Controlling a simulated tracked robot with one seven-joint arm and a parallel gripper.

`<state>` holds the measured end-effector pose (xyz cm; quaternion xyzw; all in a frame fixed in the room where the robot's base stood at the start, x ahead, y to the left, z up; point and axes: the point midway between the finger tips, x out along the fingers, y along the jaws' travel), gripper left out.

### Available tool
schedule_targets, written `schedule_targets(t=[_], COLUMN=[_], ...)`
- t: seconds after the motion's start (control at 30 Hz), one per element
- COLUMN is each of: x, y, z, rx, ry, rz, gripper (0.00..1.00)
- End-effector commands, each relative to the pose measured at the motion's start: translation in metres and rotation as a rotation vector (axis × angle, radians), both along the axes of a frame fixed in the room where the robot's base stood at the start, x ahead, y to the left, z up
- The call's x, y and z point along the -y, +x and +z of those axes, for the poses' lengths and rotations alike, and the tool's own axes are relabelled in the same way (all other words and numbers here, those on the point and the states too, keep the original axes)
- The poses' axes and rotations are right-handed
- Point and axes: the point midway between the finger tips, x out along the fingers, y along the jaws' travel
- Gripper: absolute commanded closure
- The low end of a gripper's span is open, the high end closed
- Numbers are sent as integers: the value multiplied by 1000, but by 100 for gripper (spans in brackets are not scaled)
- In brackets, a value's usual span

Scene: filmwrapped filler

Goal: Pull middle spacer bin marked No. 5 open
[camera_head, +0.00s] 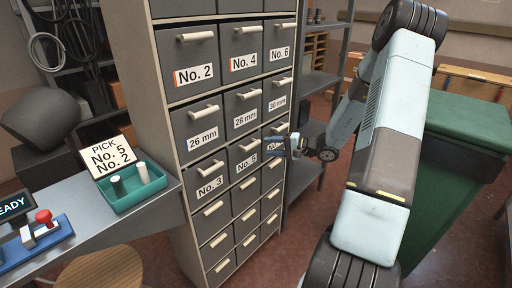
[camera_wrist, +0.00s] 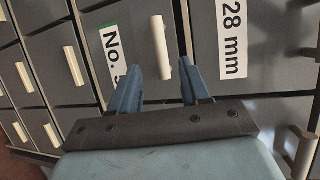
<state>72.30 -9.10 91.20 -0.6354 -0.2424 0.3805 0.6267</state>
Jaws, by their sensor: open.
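The grey bin marked No. 5 (camera_head: 246,163) is in the middle column of the cabinet, below the 28 mm bin, and looks closed. In the wrist view its white label (camera_wrist: 110,50) is partly covered by a blue finger, and its pale handle (camera_wrist: 160,47) stands between the two fingers in the picture. My gripper (camera_wrist: 160,82) is open and empty, one finger on each side of the handle's near end. I cannot tell whether the tips reach around it in depth. In the head view my gripper (camera_head: 275,143) is small, in front of the cabinet's right column.
Neighbouring bins are the 28 mm bin (camera_head: 243,108) above and No. 3 (camera_head: 207,178) to the left. A bench with a green tray (camera_head: 140,195) and a card reading PICK No. 5, No. 2 (camera_head: 108,158) stands left. A green bin (camera_head: 450,170) stands right, behind my arm.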

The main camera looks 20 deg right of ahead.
Motion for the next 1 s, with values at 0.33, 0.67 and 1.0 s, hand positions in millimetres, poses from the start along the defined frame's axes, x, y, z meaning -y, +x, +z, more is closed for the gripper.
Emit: schedule_targets(t=[0.33, 0.67, 1.0], x=[-42, -53, -53], y=[31, 40, 40], z=[-10, -12, -12], rx=[0, -1, -1], ry=[0, -1, -1], rz=[2, 0, 0], gripper=[54, 54, 69])
